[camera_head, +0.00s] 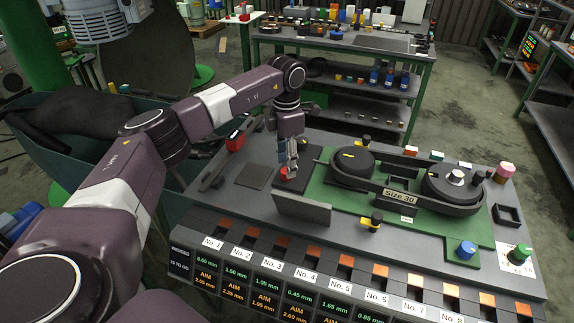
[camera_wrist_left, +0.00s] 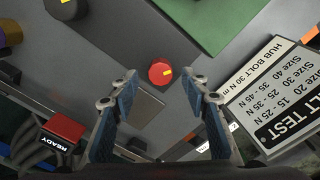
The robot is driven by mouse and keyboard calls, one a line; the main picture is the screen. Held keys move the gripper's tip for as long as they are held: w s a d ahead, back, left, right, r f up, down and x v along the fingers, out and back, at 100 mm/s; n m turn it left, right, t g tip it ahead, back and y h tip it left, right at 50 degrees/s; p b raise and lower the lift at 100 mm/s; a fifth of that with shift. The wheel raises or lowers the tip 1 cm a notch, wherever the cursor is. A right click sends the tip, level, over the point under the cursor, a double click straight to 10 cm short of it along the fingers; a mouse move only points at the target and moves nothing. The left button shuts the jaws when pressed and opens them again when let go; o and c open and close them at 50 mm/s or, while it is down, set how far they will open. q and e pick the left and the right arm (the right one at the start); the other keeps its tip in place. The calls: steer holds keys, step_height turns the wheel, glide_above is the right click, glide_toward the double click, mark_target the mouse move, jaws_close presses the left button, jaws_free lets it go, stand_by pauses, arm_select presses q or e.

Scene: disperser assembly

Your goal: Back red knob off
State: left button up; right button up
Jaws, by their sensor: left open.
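The red knob (camera_wrist_left: 160,72) is a small round red cap with a yellow mark, on the dark grey surface in the left wrist view. In the head view it shows as a red spot (camera_head: 290,173) just below the fingertips, partly hidden by them. My left gripper (camera_head: 288,158) points down over it. In the wrist view its two blue fingers (camera_wrist_left: 161,84) are spread apart, with the knob beyond their tips and centred between them. Nothing is held. I cannot tell the exact height above the knob. My right gripper is not in view.
A standing sign plate (camera_head: 301,208) is close in front of the knob. A green board (camera_head: 335,200) carries two black wheels in a belt labelled Size 30. A red READY box (camera_wrist_left: 66,128) is left of the gripper. Labelled wedge slots (camera_head: 330,268) line the front edge.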

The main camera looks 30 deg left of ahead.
arm_select(q)
steer(key=shift+f, duration=1.15)
jaws_close()
